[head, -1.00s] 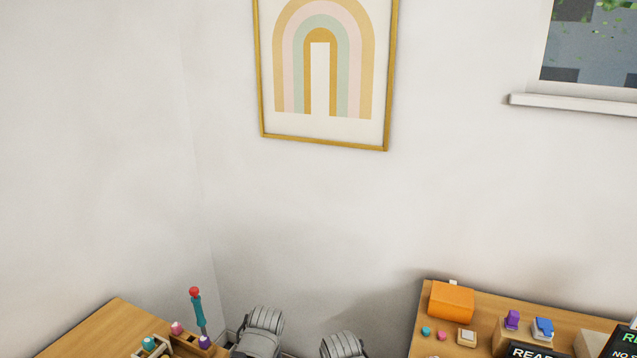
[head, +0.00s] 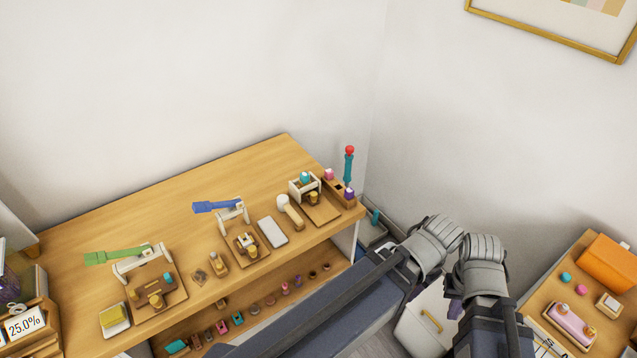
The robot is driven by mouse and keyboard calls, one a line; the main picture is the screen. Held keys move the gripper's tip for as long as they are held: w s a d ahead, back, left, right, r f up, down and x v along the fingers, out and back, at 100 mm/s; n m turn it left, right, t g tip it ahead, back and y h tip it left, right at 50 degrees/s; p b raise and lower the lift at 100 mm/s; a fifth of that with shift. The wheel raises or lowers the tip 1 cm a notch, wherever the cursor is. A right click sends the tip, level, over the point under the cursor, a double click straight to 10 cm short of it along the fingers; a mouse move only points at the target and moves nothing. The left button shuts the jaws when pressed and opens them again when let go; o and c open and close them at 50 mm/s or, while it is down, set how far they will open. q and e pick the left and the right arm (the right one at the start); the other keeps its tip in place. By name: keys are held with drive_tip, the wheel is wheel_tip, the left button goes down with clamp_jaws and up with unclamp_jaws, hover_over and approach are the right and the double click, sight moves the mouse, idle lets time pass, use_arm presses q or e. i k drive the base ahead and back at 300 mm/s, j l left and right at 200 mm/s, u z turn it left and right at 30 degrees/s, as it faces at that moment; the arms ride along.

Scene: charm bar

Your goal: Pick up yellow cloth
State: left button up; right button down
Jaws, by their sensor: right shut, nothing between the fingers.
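The yellow cloth (head: 114,316) looks like a small folded yellow pad lying on a white tray (head: 119,329) at the front left of the wooden table. My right gripper (head: 483,262) is shut and empty, in the gap between the two tables, far to the right of the cloth. My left gripper (head: 433,245) is close beside it on the left, also well away from the cloth. The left fingers are hidden, so I cannot tell whether they are open.
A lower shelf carries several small coloured pieces. A second table at right holds an orange box (head: 608,264). The main table's back is clear.

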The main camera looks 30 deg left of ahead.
sight(115, 316)
drive_tip(key=u, duration=0.45)
drive_tip(key=k+j+u, duration=0.1)
drive_tip(key=u, duration=0.35)
drive_tip(key=j+u, duration=0.1)
drive_tip(key=u, duration=0.4)
drive_tip(key=j+u, duration=0.1)
drive_tip(key=u, duration=0.35)
drive_tip(key=j+u, duration=0.1)
drive_tip(key=u, duration=0.35)
drive_tip(key=j+u, duration=0.1)
drive_tip(key=u, duration=0.35)
